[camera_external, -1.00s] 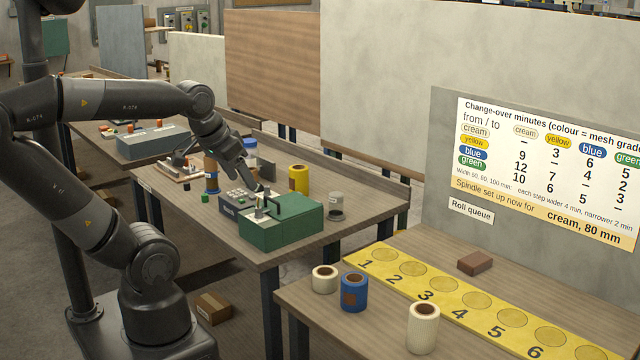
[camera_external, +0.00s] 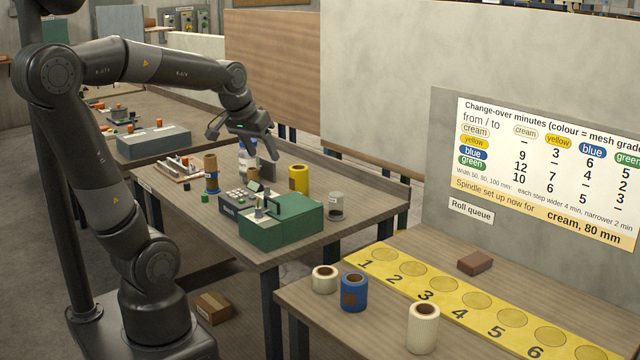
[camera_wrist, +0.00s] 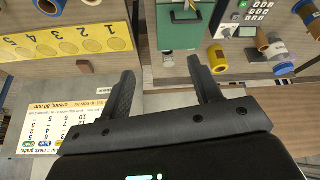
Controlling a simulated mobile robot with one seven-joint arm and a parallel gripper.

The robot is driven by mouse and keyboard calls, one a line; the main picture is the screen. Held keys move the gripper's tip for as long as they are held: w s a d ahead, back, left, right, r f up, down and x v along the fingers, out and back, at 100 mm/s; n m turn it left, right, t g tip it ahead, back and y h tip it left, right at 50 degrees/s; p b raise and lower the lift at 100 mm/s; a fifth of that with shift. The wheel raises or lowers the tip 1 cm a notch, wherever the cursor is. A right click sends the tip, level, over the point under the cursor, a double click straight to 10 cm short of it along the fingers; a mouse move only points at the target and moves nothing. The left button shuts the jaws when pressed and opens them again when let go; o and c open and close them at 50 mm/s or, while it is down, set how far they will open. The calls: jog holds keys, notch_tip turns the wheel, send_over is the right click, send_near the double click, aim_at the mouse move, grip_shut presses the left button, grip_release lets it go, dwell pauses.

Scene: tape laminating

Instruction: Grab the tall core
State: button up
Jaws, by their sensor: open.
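The tall core looks to be the upright brown tube (camera_external: 210,165) with a blue band, standing on the far workbench left of the green machine. In the wrist view a brown tube (camera_wrist: 313,25) shows at the right edge, partly cut off. My gripper (camera_external: 240,138) is open and empty, raised above the back of that bench, to the right of the tube and well apart from it. In the wrist view its two fingers (camera_wrist: 160,70) stand wide apart with nothing between them.
The green machine (camera_external: 285,225), a yellow roll (camera_external: 299,178), a grey jar (camera_external: 336,206) and a white-blue bottle (camera_external: 247,158) share the bench. Rolls and a yellow numbered strip (camera_external: 450,301) are on the near table.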

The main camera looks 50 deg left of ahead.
jog(key=w+a+f+n, duration=0.1)
jog(key=w+a+n, duration=0.1)
jog(key=w+a, duration=0.55)
jog(key=n+g+y, duration=0.2)
jog(key=n+y, duration=0.1)
jog(key=n, duration=0.2)
send_near(253, 178)
jog(key=a, duration=0.1)
jog(key=x, duration=0.5)
jog(key=shift+w+f, duration=0.2)
jog(key=shift+w, duration=0.1)
jog(key=shift+x, duration=2.85)
jog(key=shift+a, duration=0.2)
jog(key=shift+c, duration=0.2)
jog(key=shift+r, duration=0.1)
jog(key=c, duration=1)
